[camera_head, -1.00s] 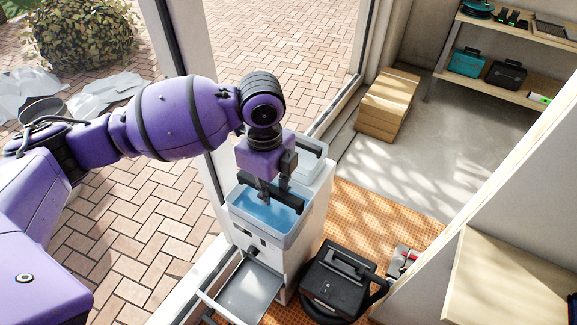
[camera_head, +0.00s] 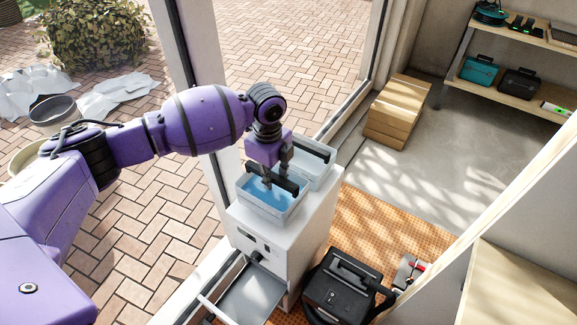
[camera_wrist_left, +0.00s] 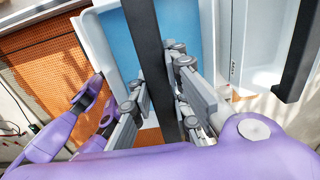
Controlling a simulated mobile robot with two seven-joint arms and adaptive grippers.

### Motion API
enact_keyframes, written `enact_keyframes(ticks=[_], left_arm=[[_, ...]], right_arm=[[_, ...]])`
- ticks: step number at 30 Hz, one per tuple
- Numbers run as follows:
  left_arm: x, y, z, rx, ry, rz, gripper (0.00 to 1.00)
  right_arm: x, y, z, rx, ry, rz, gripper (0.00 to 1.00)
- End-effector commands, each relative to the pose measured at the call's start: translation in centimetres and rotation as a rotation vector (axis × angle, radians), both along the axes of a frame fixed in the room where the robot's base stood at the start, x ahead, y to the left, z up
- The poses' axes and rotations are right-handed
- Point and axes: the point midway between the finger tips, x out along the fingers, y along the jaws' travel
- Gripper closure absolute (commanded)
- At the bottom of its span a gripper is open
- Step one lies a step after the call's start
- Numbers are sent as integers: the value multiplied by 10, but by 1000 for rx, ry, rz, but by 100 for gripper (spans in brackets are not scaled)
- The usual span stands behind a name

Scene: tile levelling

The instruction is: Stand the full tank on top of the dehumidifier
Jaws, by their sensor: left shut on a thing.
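The full tank (camera_head: 270,208) is a pale open box with blue water and a black handle bar. My left gripper (camera_head: 278,188) is shut on that handle. In the left wrist view the fingers (camera_wrist_left: 160,95) close on both sides of the black bar, above the blue water. The tank is upright over the front part of the white dehumidifier's top (camera_head: 240,215). It looks to be resting there or just above; I cannot tell whether they touch. My right gripper is not in view.
A second pale tank (camera_head: 321,177) with a black handle stands right behind on the same top. A grey tray (camera_head: 250,297) sticks out at the dehumidifier's lower front. A black machine (camera_head: 340,285) stands to its right on an orange mat. A window frame rises at the left.

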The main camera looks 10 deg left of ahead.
Motion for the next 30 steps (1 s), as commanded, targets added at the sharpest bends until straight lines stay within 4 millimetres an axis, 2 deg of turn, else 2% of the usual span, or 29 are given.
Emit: enact_keyframes(ticks=[6,20,21,24,30], left_arm=[[0,0,-26,0,0,0,100],[1,0,-33,-1,-3,0,100],[-1,0,-34,1,1,0,79],[-1,1,-34,1,1,0,66],[-1,1,-34,1,2,0,65]], right_arm=[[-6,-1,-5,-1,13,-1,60],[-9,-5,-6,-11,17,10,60],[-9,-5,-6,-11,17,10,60],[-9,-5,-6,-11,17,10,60],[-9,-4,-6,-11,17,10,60]])
